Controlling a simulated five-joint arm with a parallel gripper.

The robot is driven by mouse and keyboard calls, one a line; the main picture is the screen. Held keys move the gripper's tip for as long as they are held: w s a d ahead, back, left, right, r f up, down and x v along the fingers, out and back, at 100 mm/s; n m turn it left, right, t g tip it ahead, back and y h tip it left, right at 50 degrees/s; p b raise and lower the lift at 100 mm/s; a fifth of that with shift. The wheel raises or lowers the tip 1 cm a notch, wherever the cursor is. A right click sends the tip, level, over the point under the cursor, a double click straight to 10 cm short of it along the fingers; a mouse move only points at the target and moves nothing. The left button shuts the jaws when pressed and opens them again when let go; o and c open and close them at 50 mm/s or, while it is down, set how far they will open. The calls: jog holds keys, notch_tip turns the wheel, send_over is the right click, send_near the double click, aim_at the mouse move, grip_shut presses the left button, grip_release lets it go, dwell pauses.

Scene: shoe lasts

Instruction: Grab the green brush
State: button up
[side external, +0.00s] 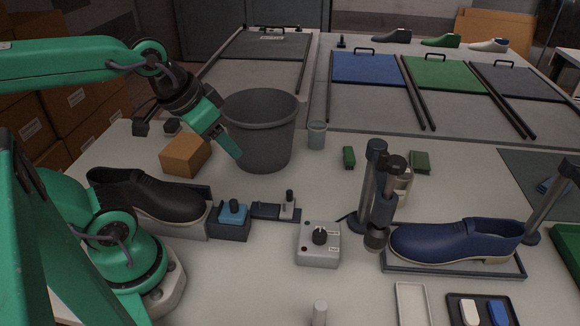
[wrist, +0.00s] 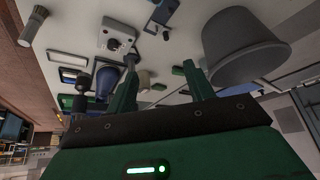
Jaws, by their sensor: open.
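Two small green items lie on the white table in the side view: a narrow upright-looking block (side external: 349,157) right of the grey cup, and a flatter, wider piece (side external: 419,162) farther right. I cannot tell for certain which is the green brush; no bristles show. The narrow block also shows in the wrist view (wrist: 179,71), between my finger directions and beyond them. My gripper (side external: 233,150) is raised in front of the grey bucket, left of both items. In the wrist view its two green fingers (wrist: 160,66) stand apart with nothing between them.
The grey bucket (side external: 262,130) and cup (side external: 317,135) stand left of the green items. A dark post fixture (side external: 373,190) stands in front of them, with a blue shoe (side external: 455,241) at right. A brown box (side external: 185,155) and black shoe (side external: 145,195) are at left.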

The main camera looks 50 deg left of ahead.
jog(key=w+r+m+g, duration=0.1)
jog(key=w+r+m, duration=0.4)
jog(key=w, duration=0.5)
jog(key=m+g, duration=0.5)
jog(key=m, duration=1.5)
send_over(351, 157)
notch_tip(351, 157, down, 21)
jog(key=shift+r, duration=0.1)
jog(key=shift+f, duration=0.3)
jog(key=shift+s+f, duration=0.1)
jog(key=shift+f, duration=3.8)
jog(key=c, duration=1.1)
jog(key=shift+r, duration=0.15)
